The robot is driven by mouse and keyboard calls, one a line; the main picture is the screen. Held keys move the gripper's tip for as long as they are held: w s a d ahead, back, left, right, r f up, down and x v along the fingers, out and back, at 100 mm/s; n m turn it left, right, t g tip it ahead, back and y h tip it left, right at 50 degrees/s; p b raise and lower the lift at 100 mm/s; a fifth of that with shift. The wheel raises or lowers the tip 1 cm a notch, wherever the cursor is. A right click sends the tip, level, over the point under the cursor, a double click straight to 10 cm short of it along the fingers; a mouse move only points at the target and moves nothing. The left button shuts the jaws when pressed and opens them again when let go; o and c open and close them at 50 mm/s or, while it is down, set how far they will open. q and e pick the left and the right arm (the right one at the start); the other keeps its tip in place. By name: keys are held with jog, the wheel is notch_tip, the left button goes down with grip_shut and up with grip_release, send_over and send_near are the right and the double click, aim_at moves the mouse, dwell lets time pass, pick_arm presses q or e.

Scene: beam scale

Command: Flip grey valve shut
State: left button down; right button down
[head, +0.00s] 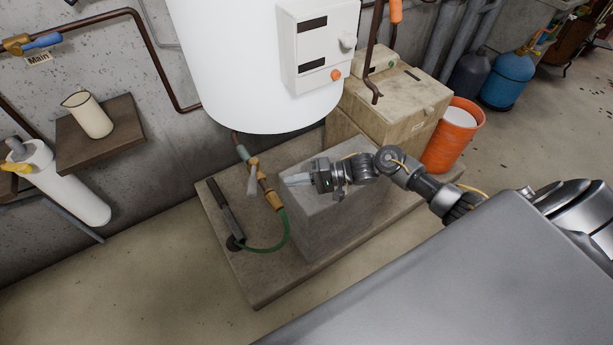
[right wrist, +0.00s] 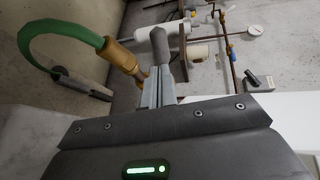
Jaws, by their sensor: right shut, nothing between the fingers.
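The grey valve handle (head: 252,182) is a short lever on a brass drain fitting (head: 271,199) below the white tank. It hangs roughly downward along the fitting's left side. A green hose (head: 286,230) runs from the fitting's lower end. My right gripper (head: 288,181) is shut and empty, a short way right of the fitting and pointing left at it. In the right wrist view my right gripper's closed fingertips (right wrist: 163,74) overlap the lower end of the grey handle (right wrist: 160,45), beside the brass fitting (right wrist: 121,58). I cannot tell whether they touch. My left gripper is out of view.
The white tank (head: 240,70) hangs above the valve. A concrete block (head: 325,220) stands under my right forearm on a low slab (head: 255,290). The hose ends at a floor drain (head: 235,243). A box (head: 400,105) and orange bucket (head: 453,135) stand behind.

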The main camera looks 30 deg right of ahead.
aim_at(270, 193)
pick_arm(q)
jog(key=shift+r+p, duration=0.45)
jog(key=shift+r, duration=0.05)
pick_arm(e)
jog(key=x, duration=0.7)
jog(key=shift+w+a+f, duration=0.1)
jog(key=shift+w+a, duration=0.1)
jog(key=shift+a, duration=0.1)
